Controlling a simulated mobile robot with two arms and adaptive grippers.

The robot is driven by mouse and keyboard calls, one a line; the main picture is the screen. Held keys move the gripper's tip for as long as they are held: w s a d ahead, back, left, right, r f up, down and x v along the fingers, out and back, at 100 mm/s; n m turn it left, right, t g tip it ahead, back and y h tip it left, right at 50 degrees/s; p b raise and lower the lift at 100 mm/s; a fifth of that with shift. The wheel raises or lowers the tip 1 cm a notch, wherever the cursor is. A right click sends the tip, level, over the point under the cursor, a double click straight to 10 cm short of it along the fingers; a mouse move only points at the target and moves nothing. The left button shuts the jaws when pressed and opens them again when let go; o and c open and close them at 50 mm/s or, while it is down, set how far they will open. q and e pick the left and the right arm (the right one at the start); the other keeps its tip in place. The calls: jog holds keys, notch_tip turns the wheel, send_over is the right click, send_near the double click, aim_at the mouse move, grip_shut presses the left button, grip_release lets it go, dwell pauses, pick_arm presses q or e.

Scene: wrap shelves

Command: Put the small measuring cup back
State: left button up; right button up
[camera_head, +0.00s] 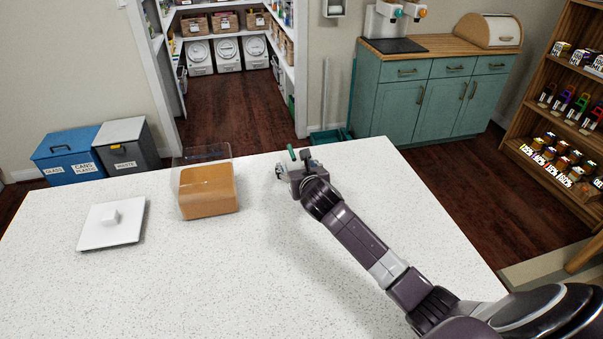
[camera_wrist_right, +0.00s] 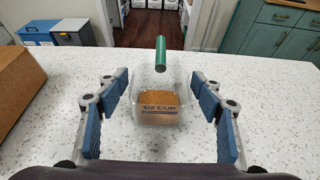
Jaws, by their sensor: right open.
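The small measuring cup (camera_wrist_right: 158,98) is clear, with a green handle (camera_wrist_right: 160,54) and "1/2 CUP" lettering, and holds some brown grainy content. It stands on the white speckled counter. My right gripper (camera_wrist_right: 158,112) is open, with its blue finger pads on both sides of the cup and apart from it. In the head view my right gripper (camera_head: 296,172) is near the counter's far edge, and it hides most of the cup; the green handle (camera_head: 291,152) shows. A clear container (camera_head: 207,192) full of brown content stands to the left. My left gripper is not in view.
A white square lid (camera_head: 112,222) with a knob lies on the counter, left of the container. The front and middle of the counter (camera_head: 240,280) are clear. Bins, a pantry, teal cabinets and a wooden shelf stand beyond the counter.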

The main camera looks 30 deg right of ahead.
jog(key=v, duration=1.1)
jog(key=shift+s, duration=0.1)
